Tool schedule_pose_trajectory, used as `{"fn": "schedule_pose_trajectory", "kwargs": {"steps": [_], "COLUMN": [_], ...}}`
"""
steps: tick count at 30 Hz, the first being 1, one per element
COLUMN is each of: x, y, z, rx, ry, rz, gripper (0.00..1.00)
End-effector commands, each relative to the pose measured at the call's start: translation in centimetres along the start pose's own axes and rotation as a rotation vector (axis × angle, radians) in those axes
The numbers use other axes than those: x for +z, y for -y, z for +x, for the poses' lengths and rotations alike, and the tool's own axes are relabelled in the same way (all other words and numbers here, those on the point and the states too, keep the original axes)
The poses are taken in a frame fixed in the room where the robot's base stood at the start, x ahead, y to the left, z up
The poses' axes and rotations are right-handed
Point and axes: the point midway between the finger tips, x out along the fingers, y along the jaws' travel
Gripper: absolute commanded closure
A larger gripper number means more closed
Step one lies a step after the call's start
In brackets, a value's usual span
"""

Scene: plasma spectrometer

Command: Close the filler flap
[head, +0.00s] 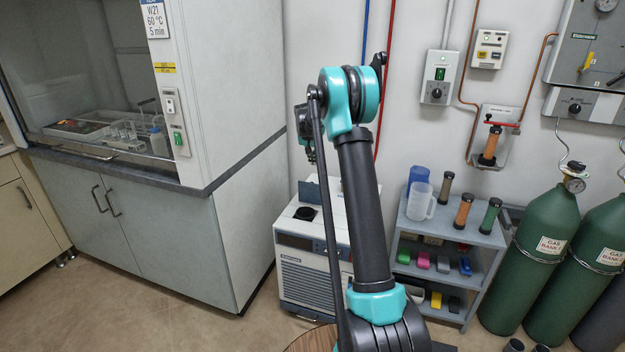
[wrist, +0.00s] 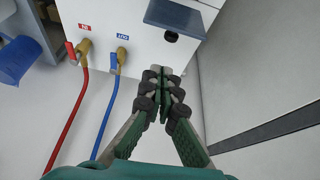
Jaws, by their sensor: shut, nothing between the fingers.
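The filler flap is a blue-grey panel (head: 316,193) at the back of the chiller's top in the head view. The chiller (head: 306,272) is a white box with a dark front panel and a grille. My gripper (wrist: 160,75) is shut and empty. In the wrist view its fingertips appear just below the flap, over the chiller's hose side; I cannot tell the gap.
A red hose (wrist: 84,110) and a blue hose (wrist: 113,105) run from brass fittings on the chiller. A grey shelf (head: 448,232) with a jug and cylinders stands to the right. The fume hood (head: 235,130) stands to the left. Green gas cylinders (head: 538,250) stand at far right.

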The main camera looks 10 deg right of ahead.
Motion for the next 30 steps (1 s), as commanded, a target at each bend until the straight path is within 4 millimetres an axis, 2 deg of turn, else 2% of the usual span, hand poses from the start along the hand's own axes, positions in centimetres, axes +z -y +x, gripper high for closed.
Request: {"fn": "schedule_pose_trajectory", "kwargs": {"steps": [3,7,14,30], "x": [-2.0,-3.1,-3.4,-3.4], "y": [1.0,1.5,1.6,1.4], "z": [2.1,3.3,5.0,13.8], "rx": [0.011,0.018,0.020,0.019], "ry": [-0.004,-0.007,-0.008,-0.008], "rz": [0.029,0.046,0.052,0.052], "gripper": [1.00,1.00,1.00,1.00]}}
